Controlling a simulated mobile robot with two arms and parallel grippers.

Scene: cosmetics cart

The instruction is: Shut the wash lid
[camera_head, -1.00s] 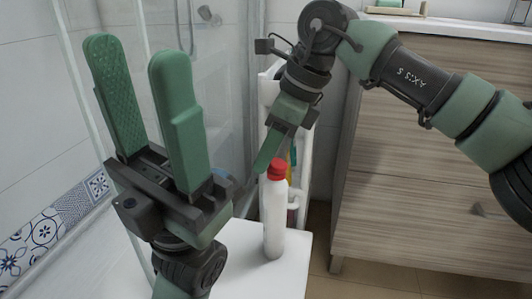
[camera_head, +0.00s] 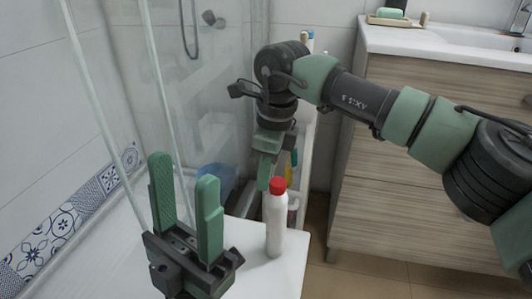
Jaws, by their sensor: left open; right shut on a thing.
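The wash is a white bottle (camera_head: 275,230) with a red lid (camera_head: 278,185). It stands upright on a white surface (camera_head: 262,274). The lid sits on top of the bottle. My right gripper (camera_head: 266,182) points down at the bottle's top, with its green fingers at the left side of the lid. It is shut on the lid, though the contact is partly hidden. My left gripper (camera_head: 184,196) is open and empty, to the left of the bottle, with its fingers pointing up.
A shelf cart (camera_head: 306,150) with several items stands just behind the bottle, partly hidden by my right arm. A wooden cabinet (camera_head: 390,210) with a sink is at the right. A glass shower panel (camera_head: 225,90) is behind. The white surface is clear around the bottle.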

